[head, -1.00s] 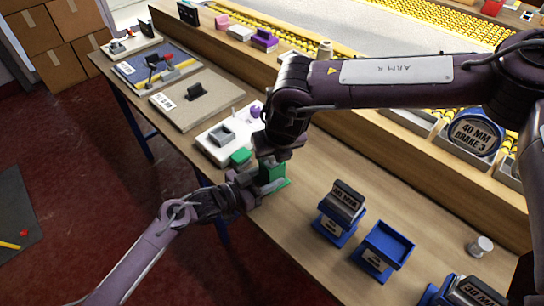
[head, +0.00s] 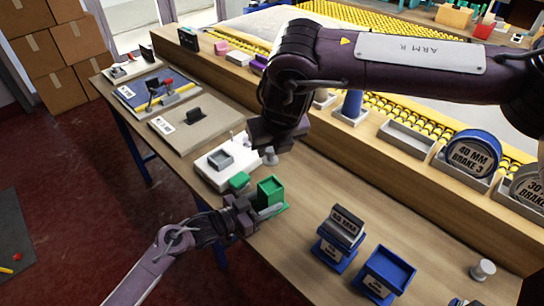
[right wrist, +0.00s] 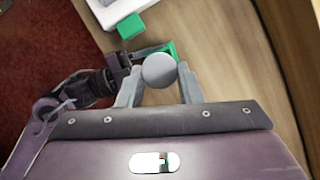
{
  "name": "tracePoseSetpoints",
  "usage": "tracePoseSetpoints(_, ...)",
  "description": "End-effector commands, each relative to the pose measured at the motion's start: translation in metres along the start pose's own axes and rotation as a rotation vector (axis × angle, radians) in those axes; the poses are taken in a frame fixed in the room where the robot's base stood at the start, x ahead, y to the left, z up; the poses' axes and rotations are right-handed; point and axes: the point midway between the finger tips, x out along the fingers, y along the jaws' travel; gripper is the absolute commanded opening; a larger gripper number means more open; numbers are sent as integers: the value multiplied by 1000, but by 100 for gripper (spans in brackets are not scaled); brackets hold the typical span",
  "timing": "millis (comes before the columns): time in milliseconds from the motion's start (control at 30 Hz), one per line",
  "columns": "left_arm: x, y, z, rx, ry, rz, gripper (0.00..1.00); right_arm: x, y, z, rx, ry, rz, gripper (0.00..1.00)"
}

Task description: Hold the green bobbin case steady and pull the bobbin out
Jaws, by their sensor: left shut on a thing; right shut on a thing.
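The green bobbin case (head: 270,188) stands upright on the workbench, its top open. My left gripper (head: 252,213) is shut on its side near the bench top. My right gripper (head: 269,150) is shut on the grey bobbin (head: 270,158) and holds it above the case, clear of it. In the right wrist view the round bobbin (right wrist: 159,70) sits between the two fingertips. It hides part of the case (right wrist: 170,48) below. My left gripper (right wrist: 122,72) shows beside the case there. The inside of the case is only partly visible.
A white block (head: 222,160) with a grey square frame and a small green block (head: 239,181) are close behind the case. Blue stands (head: 385,270) are to the right, one holding a labelled block. A wooden ledge with grey trays (head: 408,138) runs along the back.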

Motion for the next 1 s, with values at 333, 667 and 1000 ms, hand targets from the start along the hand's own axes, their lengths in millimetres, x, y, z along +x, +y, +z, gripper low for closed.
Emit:
tracePoseSetpoints(333, 0, 0, 1, 0, -2, 0, 59, -1, 0, 0, 0, 1, 0, 10)
tracePoseSetpoints(667, 0, 0, 0, 0, -1, 0, 73, -1, 0, 0, 0, 1, 0, 10)
tracePoseSetpoints(1000, -41, 0, 2, 0, -4, -1, 73, -1, 0, 0, 0, 1, 0, 10)
